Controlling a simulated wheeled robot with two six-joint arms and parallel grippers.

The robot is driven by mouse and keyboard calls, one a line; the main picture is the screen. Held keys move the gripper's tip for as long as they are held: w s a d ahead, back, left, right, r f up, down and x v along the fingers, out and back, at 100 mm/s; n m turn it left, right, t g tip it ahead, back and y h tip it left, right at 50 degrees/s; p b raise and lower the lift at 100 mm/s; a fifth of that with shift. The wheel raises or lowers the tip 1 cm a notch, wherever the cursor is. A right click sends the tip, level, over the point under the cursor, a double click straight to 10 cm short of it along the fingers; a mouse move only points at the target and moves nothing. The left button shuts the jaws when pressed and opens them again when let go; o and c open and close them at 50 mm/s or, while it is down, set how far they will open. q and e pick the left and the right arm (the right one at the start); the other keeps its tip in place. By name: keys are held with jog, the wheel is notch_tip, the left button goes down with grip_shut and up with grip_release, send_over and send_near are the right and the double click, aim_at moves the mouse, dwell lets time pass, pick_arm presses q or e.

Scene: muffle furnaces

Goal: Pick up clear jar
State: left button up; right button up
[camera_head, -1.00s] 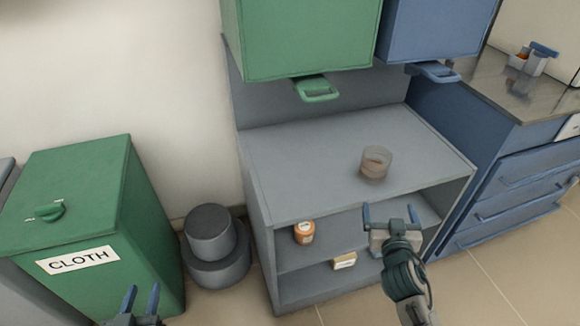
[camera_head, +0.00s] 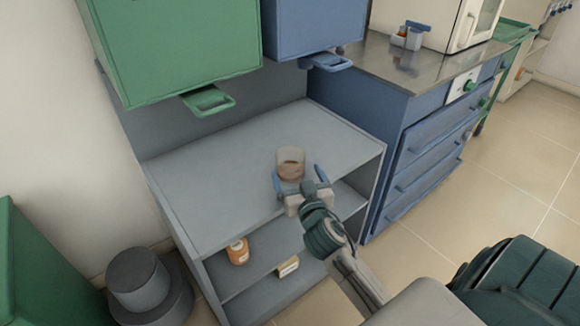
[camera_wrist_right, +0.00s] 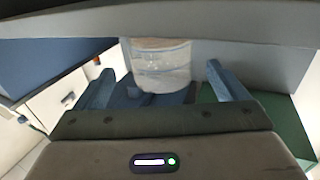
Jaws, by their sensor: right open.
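The clear jar (camera_head: 291,157) stands upright on the grey top of the shelf unit, near its front edge, with something brownish in its lower part. My right gripper (camera_head: 298,177) is open at that front edge, its two blue fingers pointing at the jar. In the right wrist view the jar (camera_wrist_right: 160,68) shows ahead, centred between the fingers (camera_wrist_right: 158,80), with a gap on each side. Whether the fingertips reach alongside it I cannot tell. My left gripper is out of view.
The grey shelf unit (camera_head: 215,165) holds an orange jar (camera_head: 238,251) and a small yellowish box (camera_head: 288,266) below. Green (camera_head: 175,50) and blue (camera_head: 312,25) cabinets hang above. Blue drawers (camera_head: 430,150) stand to the right. The shelf top around the jar is clear.

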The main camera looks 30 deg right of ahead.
aim_at(291, 152)
jog(key=x, duration=0.6)
jog(key=shift+w+a+f, duration=0.1)
jog(key=shift+f, duration=0.15)
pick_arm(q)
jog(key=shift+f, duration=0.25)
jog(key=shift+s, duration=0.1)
pick_arm(e)
jog(key=c, duration=1.3)
jog(key=shift+r, duration=0.2)
